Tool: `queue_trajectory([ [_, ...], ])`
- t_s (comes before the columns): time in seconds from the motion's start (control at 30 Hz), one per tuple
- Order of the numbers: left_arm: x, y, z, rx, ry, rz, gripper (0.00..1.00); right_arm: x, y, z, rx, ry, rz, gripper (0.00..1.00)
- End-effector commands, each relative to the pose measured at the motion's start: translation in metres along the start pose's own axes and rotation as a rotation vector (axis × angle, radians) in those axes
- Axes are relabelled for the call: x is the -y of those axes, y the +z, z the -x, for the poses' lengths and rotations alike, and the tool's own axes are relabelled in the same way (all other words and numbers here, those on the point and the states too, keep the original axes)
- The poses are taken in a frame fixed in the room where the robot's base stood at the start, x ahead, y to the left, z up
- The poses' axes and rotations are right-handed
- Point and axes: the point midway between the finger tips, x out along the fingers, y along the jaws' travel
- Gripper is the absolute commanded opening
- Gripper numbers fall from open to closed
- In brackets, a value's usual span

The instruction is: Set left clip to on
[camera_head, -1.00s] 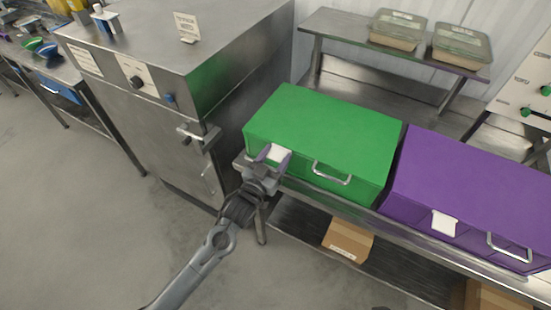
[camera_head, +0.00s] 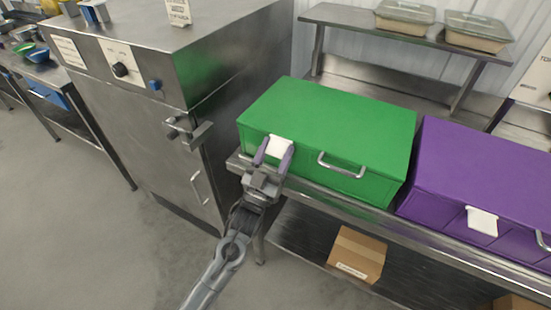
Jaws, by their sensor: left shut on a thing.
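A green box (camera_head: 330,122) with a closed lid stands on the steel table, with a silver handle (camera_head: 341,166) on its front. A white clip (camera_head: 280,146) sits at the left of its front face. My left gripper (camera_head: 274,155) is at this clip, with its purple fingers on either side of it, shut on it. The fingers hide the clip's sides. A purple box (camera_head: 480,170) stands to the right, with its own white clip (camera_head: 482,221) and a handle partly cut off at the edge. My right gripper is not in view.
A steel cabinet (camera_head: 150,130) with a black knob, a blue knob and a latch stands close on the left. A shelf behind the boxes holds two lidded trays (camera_head: 405,16). A cardboard box (camera_head: 357,254) lies on the lower shelf. The floor at lower left is free.

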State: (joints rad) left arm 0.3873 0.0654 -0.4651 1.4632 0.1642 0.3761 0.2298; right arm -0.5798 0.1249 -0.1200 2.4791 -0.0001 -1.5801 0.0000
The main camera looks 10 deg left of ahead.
Motion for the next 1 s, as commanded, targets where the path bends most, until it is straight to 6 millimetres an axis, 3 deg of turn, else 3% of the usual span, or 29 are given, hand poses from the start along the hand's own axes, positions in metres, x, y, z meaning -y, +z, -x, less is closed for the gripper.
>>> queue_trajectory([
  [0.4, -0.0001, 0.0008, 0.0001, -0.006, 0.0, 0.001, 0.29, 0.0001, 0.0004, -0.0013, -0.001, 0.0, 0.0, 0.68],
  [0.43, -0.0001, 0.0009, 0.0001, -0.005, 0.0, 0.001, 0.64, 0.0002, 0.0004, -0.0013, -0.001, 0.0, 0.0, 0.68],
  [0.57, -0.0001, 0.0007, 0.0001, -0.006, 0.0, 0.0, 0.84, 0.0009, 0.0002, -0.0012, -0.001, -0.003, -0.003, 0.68],
  [1.0, 0.0, 0.0008, 0.0083, -0.005, 0.0, 0.0, 0.85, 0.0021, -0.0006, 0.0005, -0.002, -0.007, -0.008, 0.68],
])
